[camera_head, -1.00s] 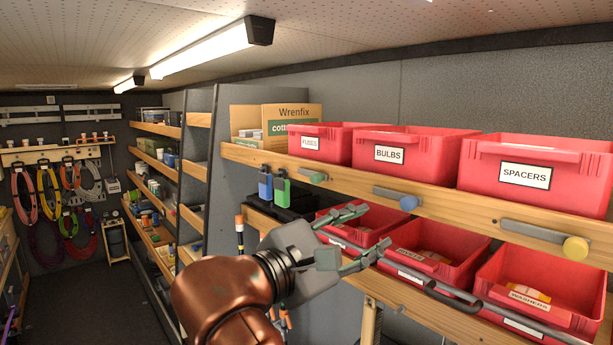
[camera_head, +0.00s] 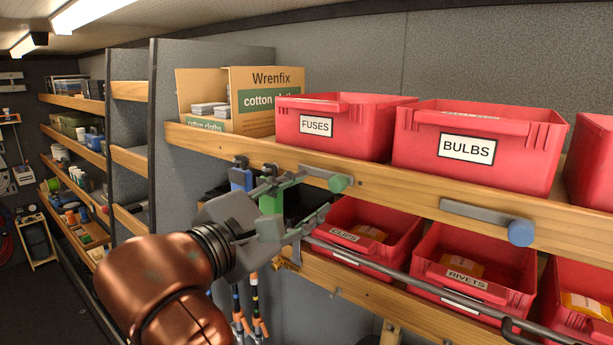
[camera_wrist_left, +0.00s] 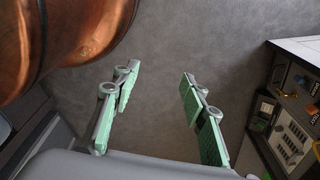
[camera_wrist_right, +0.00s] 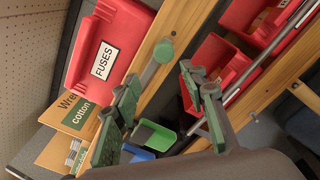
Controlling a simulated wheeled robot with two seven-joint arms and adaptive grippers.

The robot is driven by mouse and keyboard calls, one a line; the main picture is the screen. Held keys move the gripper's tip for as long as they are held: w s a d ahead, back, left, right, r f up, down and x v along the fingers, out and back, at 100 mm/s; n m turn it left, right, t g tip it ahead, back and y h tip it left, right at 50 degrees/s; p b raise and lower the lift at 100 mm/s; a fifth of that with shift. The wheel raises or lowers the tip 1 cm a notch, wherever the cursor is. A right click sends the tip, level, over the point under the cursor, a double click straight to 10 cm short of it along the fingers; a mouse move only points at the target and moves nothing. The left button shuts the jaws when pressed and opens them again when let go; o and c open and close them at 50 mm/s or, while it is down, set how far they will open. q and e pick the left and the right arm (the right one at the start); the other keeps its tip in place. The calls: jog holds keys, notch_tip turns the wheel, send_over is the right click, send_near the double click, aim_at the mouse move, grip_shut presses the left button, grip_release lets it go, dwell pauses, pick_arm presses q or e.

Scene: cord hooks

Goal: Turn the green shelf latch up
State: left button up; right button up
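The green shelf latch (camera_head: 340,183) is a grey bar with a round green knob at its right end. It lies roughly level along the front edge of the upper wooden shelf, below the FUSES bin. The right wrist view shows its green knob (camera_wrist_right: 163,50) just beyond the fingertips. My right gripper (camera_head: 315,193) is open, with its fingers near the latch's bar and knob; I cannot tell if they touch it. In the right wrist view my right gripper (camera_wrist_right: 158,76) has nothing between its fingers. My left gripper (camera_wrist_left: 158,72) is open and empty above grey floor.
A blue-knobbed latch (camera_head: 520,232) sits farther right on the upper shelf edge (camera_head: 400,195). Red bins stand above and below, with a grey rail (camera_head: 390,272) along the lower row. A green holder (camera_head: 270,204) and a blue holder (camera_head: 240,179) hang near my right gripper.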

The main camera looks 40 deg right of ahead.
aim_at(334, 185)
jog(key=d, duration=0.1)
jog(key=s+d+p, duration=0.1)
jog(key=d, duration=0.1)
jog(key=s+d+r, duration=0.1)
jog(key=shift+s+d+p, duration=0.2)
jog(key=shift+d+p, duration=0.2)
jog(key=shift+w+d+f, duration=0.1)
jog(key=shift+w+d, duration=0.45)
jog(key=w, duration=0.1)
jog(key=w+d, duration=0.1)
jog(key=w, duration=0.1)
jog(key=shift+w+d+f+p, duration=0.1)
jog(key=shift+d+f+p, duration=0.05)
jog(key=shift+f+p, duration=0.25)
jog(key=shift+s+r, duration=0.15)
jog(key=shift+s, duration=0.75)
jog(key=shift+c, duration=0.2)
jog(key=shift+w, duration=0.55)
jog(key=c, duration=0.3)
jog(key=shift+s, duration=0.3)
jog(key=c, duration=0.5)
grip_shut()
pick_arm(q)
jog(key=s+r, duration=0.2)
jog(key=s, duration=0.1)
jog(key=shift+a+r, duration=0.1)
jog(key=shift+r, duration=0.1)
jog(key=shift+w, duration=0.15)
